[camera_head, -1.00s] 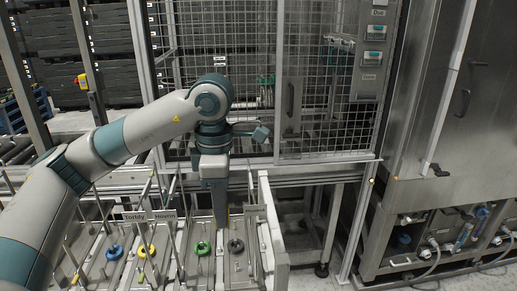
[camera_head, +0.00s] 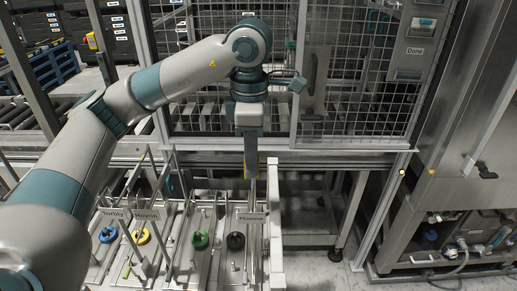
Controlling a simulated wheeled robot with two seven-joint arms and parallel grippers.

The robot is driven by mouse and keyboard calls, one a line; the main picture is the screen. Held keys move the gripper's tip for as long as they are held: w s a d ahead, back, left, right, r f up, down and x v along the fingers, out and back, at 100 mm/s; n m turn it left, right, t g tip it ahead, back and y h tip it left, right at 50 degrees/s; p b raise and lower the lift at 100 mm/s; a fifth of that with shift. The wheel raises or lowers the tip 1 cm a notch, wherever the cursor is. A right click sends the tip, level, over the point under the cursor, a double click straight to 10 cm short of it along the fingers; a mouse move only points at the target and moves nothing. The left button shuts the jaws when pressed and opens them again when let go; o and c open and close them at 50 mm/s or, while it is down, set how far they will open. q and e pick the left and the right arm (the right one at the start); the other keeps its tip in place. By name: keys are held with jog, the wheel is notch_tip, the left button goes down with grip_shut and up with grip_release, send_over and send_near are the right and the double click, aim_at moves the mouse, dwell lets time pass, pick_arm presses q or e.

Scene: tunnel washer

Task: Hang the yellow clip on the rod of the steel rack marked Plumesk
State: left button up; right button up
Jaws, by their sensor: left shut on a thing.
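My left gripper (camera_head: 250,175) points down from the end of its arm, above the steel racks at the bottom of the view. It is shut on a narrow thing with a yellowish edge at its fingertips, which looks like the yellow clip; little of it shows. The rightmost rack has a small label (camera_head: 251,216) on thin uprights, too small to read surely. The gripper is just above and behind this label in the picture; I cannot tell whether the clip touches a rod. My right gripper is not in view.
Neighbouring racks carry labels like Tortdy (camera_head: 112,212) and Hoxrin (camera_head: 146,214). A blue ring (camera_head: 108,235), a yellow ring (camera_head: 142,236), a green ring (camera_head: 200,240) and a black ring (camera_head: 235,241) lie in the racks. A mesh cage (camera_head: 370,90) stands behind, a steel machine (camera_head: 475,90) at right.

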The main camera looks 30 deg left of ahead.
pick_arm(q)
jog(key=shift+f, duration=0.1)
dwell(0.3)
jog(key=shift+f+b, duration=0.9)
jog(key=shift+f, duration=2)
jog(key=shift+f, duration=0.2)
